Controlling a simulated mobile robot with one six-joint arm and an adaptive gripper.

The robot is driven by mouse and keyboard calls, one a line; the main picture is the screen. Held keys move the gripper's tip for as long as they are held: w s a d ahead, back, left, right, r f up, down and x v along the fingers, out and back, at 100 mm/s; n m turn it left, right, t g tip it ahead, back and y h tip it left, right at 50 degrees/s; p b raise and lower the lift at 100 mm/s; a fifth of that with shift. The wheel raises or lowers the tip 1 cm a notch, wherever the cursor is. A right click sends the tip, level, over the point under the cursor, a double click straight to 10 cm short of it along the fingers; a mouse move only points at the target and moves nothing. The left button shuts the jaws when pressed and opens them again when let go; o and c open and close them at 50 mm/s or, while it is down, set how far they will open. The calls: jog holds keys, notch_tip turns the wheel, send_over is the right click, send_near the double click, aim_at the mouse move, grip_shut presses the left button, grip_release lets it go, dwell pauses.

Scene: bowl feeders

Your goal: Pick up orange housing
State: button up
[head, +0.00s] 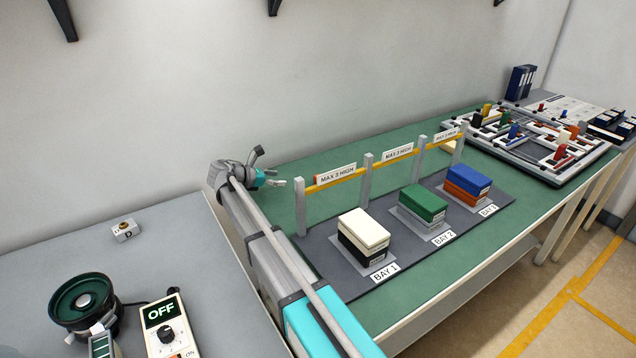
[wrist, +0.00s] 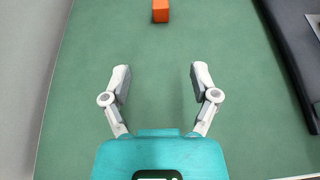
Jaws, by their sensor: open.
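An orange block (wrist: 160,11), which looks like the orange housing, lies on the green table top at the top edge of the wrist view, partly cut off. It lies ahead of my gripper (wrist: 160,82), roughly in line with the gap between the fingers and apart from them. My gripper is open with nothing between its fingers. In the head view my gripper (head: 268,168) is over the left end of the green table, near the wall.
A dark mat (head: 336,262) bears stacked boxes in three bays, with an orange box (head: 465,199) under a blue one (head: 469,181) in Bay 3. Posts with a yellow rail (head: 340,180) stand behind them. The green surface around the orange block is clear.

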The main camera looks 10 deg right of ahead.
jog(key=shift+d, duration=0.1)
jog(key=b, duration=0.3)
send_near(315, 180)
jog(key=shift+x, duration=1.85)
jog(key=shift+b+x, duration=1.25)
jog(key=shift+x, duration=1.35)
jog(key=shift+f, duration=0.1)
jog(key=c, duration=0.9)
